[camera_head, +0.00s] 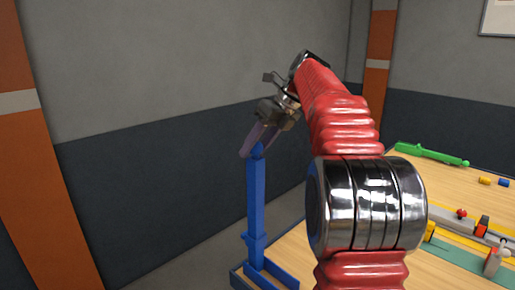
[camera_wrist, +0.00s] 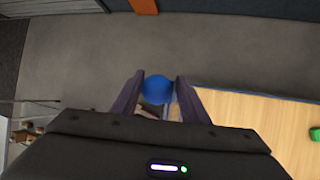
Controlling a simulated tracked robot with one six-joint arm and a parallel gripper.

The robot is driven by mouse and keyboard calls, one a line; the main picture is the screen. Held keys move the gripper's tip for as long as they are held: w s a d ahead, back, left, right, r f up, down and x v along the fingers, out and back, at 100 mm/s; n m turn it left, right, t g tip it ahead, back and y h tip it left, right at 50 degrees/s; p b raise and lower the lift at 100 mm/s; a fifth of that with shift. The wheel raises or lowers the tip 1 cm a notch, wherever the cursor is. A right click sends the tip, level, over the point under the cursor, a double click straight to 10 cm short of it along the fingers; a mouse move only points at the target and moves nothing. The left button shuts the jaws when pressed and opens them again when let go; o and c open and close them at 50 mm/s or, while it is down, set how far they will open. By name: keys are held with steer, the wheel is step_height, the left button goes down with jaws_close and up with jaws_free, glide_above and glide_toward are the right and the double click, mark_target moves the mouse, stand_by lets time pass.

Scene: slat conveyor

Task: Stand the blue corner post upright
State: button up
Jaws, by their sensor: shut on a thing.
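The blue corner post (camera_head: 256,195) stands upright, as seen in the head view, at the near left corner of the wooden table. Its lower end meets a blue angled piece (camera_head: 272,274) at the table corner; I cannot tell how it is seated there. My gripper (camera_head: 257,148) is at the top of the post, reaching down at a slant, with its fingers shut on it. In the wrist view the post's round blue top (camera_wrist: 157,90) sits between the two fingers of my gripper (camera_wrist: 159,80). Most of the post below the top is hidden there.
A green post (camera_head: 430,154) lies on the wooden table (camera_head: 410,178) at the back. Small yellow (camera_head: 485,180) and blue (camera_head: 503,183) pieces lie to its right. Grey and yellow conveyor parts (camera_head: 455,222) are at the right. A grey and dark wall stands behind.

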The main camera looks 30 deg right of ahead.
steer(key=o, duration=1)
steer(key=shift+w+a+f, duration=0.1)
steer(key=shift+w+a, duration=0.15)
steer(key=shift+a, duration=0.05)
steer(key=o, duration=0.3)
steer(key=shift+w+f, duration=0.1)
steer(key=shift+s+d+r, duration=0.25)
steer(key=shift+r, duration=0.2)
steer(key=shift+v, duration=6.3)
steer(key=shift+d, duration=0.1)
